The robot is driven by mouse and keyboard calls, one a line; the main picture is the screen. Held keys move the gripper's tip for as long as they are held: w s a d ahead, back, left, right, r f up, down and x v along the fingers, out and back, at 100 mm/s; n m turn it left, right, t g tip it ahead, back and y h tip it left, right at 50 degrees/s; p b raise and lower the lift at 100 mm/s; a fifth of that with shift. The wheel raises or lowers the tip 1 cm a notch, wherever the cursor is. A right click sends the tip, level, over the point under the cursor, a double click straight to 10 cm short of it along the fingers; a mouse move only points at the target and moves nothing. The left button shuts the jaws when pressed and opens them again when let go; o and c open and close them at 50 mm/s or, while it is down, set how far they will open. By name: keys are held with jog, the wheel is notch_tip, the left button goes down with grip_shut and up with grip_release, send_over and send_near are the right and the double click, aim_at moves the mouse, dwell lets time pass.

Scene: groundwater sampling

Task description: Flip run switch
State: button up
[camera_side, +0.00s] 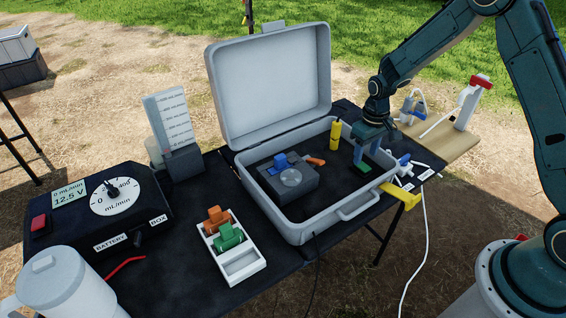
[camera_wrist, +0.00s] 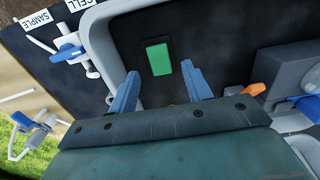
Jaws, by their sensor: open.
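A green rectangular switch-like block (camera_side: 361,189) lies in the right part of the open grey case (camera_side: 282,219). It also shows in the wrist view as a green rectangle (camera_wrist: 158,59) on the dark case floor. No label on it is readable. My gripper (camera_side: 364,158) is inside the case above the green block, pointing down. In the wrist view its two blue fingers (camera_wrist: 159,78) are apart and empty, one to each side of the block's near end. I cannot tell the exact height. A red switch (camera_side: 40,223) is on the battery box (camera_side: 132,232) at the far left.
A dark pump unit (camera_side: 291,180) with blue and orange parts sits left in the case. A yellow cylinder (camera_side: 335,134) stands behind my gripper. The raised lid (camera_side: 268,85) and the case's walls surround this space. A white tray (camera_side: 245,267) stands in front.

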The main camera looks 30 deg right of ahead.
aim_at(363, 166)
jog(key=shift+f, duration=1.6)
jog(key=c, duration=1)
